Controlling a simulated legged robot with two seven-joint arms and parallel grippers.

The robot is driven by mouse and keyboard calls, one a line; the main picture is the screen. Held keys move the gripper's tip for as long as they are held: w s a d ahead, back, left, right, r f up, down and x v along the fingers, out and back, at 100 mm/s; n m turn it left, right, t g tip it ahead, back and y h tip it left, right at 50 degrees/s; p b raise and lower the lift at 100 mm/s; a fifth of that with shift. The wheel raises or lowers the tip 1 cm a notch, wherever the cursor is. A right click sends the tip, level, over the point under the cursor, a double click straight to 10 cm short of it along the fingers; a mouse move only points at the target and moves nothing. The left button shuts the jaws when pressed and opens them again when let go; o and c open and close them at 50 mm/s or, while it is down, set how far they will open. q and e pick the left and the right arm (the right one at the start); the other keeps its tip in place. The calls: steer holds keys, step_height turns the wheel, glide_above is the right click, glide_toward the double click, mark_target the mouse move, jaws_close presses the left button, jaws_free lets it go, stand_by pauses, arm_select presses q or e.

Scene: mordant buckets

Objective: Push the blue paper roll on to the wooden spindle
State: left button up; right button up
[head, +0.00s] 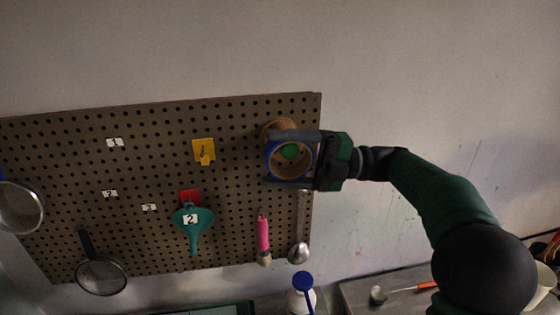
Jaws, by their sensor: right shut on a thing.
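The blue paper roll (269,166) shows as a blue ring near the upper right corner of the pegboard, with its open end facing me. My right gripper (277,159) comes in from the right and is shut on the roll, one finger above and one below. A round brown wooden piece (277,125), which looks like the spindle, shows just behind and above the roll. A green patch shows inside the ring. The roll and upper finger hide most of the spindle, so I cannot tell whether the roll is around it. My left gripper is out of view.
A blue-topped white bottle (301,297) stands below. The wall right of the board is clear.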

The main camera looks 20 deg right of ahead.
stand_by(0.5)
steer(key=shift+b, duration=0.35)
stand_by(0.4)
steer(key=shift+b, duration=0.35)
steer(key=shift+w, duration=0.15)
steer(key=shift+w+d, duration=0.15)
steer(key=shift+w, duration=0.2)
steer(key=shift+w+d+p, duration=0.25)
steer(key=shift+w+p, duration=0.35)
steer(key=shift+w, duration=0.3)
steer(key=shift+w+d+p, duration=0.2)
steer(key=shift+w+p, duration=0.35)
steer(key=shift+w, duration=0.35)
steer(key=o, duration=1.7)
